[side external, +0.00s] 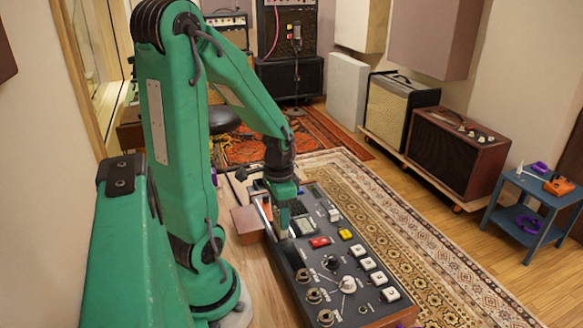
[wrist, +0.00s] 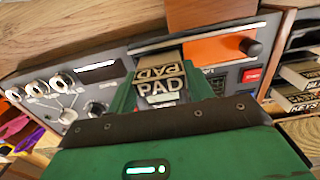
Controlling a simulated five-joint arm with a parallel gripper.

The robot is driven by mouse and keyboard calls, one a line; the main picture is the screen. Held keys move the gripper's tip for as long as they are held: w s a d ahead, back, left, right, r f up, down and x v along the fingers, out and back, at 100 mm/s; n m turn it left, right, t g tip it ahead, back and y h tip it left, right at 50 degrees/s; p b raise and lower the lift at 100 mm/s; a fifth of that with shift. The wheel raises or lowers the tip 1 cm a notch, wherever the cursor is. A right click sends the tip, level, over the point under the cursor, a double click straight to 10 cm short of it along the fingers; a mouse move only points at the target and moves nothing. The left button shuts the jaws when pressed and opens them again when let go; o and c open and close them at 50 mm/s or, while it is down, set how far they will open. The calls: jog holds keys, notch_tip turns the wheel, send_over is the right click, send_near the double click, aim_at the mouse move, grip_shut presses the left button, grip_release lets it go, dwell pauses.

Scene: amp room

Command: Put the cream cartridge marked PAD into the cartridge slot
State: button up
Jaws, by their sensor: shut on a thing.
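My gripper (wrist: 165,92) is shut on the cream cartridge marked PAD (wrist: 160,87), whose dark label faces the wrist camera. In the side external view my gripper (side external: 283,212) points down over the far left part of the dark control panel (side external: 345,292). The cartridge is mostly hidden there by the green fingers.
Other cartridges (wrist: 302,77) with dark labels lie in a wooden rack at the right of the wrist view. An orange panel area with a black knob (wrist: 250,47) is close to the held cartridge. Knobs, a lever and several square buttons (side external: 368,264) stand up from the panel.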

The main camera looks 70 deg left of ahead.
jog(key=shift+f, duration=0.8)
dwell(0.9)
jog(key=o, duration=1.5)
jog(key=shift+c, duration=0.2)
jog(key=shift+r, duration=0.2)
jog(key=shift+r, duration=3.3)
jog(key=shift+d+r, duration=0.1)
jog(key=w+d+r+t, duration=0.1)
jog(key=d+r+t, duration=0.4)
jog(key=d+r, duration=0.6)
jog(key=d, duration=0.4)
jog(key=shift+w+t, duration=0.3)
